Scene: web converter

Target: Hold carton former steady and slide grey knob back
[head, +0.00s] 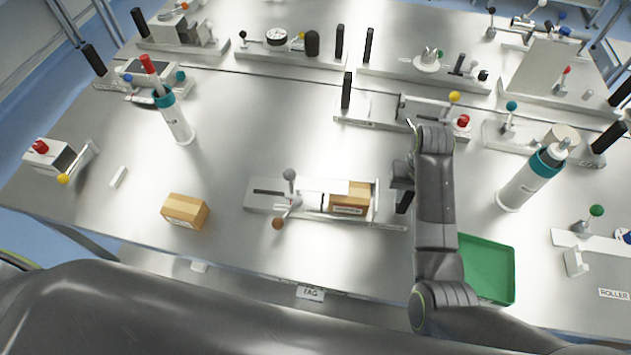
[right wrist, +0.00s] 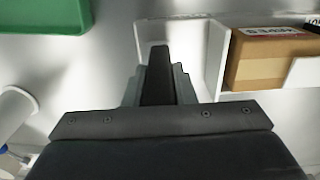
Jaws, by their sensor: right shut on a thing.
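The carton former (head: 262,203) lies in the middle front of the bench, a flat grey fixture with a slot at its left end. Its grey knob (head: 289,175) stands upright near the slot's right end. A brown knob (head: 278,223) is on a lever below it. A carton (head: 348,198) sits in the right part, also seen in the right wrist view (right wrist: 266,62). My right gripper (head: 402,196) is at the former's right end, shut on its white end wall (right wrist: 150,32); the fingertips are partly hidden. My left gripper is not in view.
A loose carton (head: 184,210) lies left of the former. A green tray (head: 488,268) is right of my right forearm. A teal-capped bottle (head: 530,180) stands right, another (head: 174,116) at left. Several fixtures line the back. The bench left of the former is mostly clear.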

